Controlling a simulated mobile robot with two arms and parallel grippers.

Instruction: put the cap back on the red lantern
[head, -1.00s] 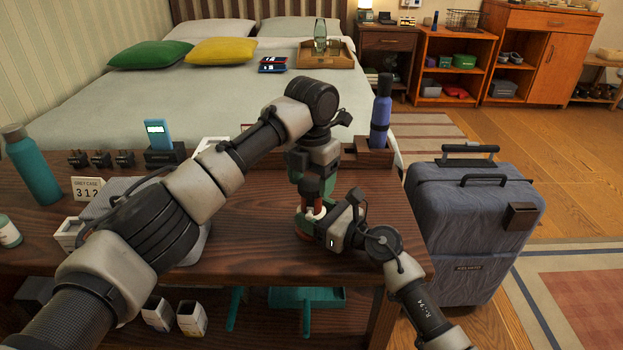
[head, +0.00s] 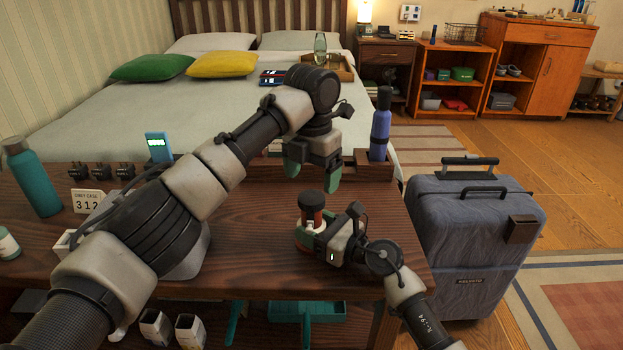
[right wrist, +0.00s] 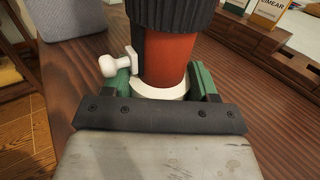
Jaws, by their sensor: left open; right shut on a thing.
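The red lantern (head: 311,217) stands upright on the wooden bench, with its dark cap (head: 311,198) sitting on top. In the right wrist view, the red body (right wrist: 166,62) rises from a white ring, with a white knob at its left. The ribbed dark cap (right wrist: 172,15) covers its upper end; its top is out of frame, and I cannot tell how tightly it sits. My right gripper (head: 306,238) is shut on the lantern's lower part. My left gripper (head: 313,175) is open and empty, above and behind the cap, apart from it.
A blue bottle (head: 380,130) stands in a wooden holder at the bench's back right. A grey suitcase (head: 470,235) stands right of the bench. The bench is clear around the lantern.

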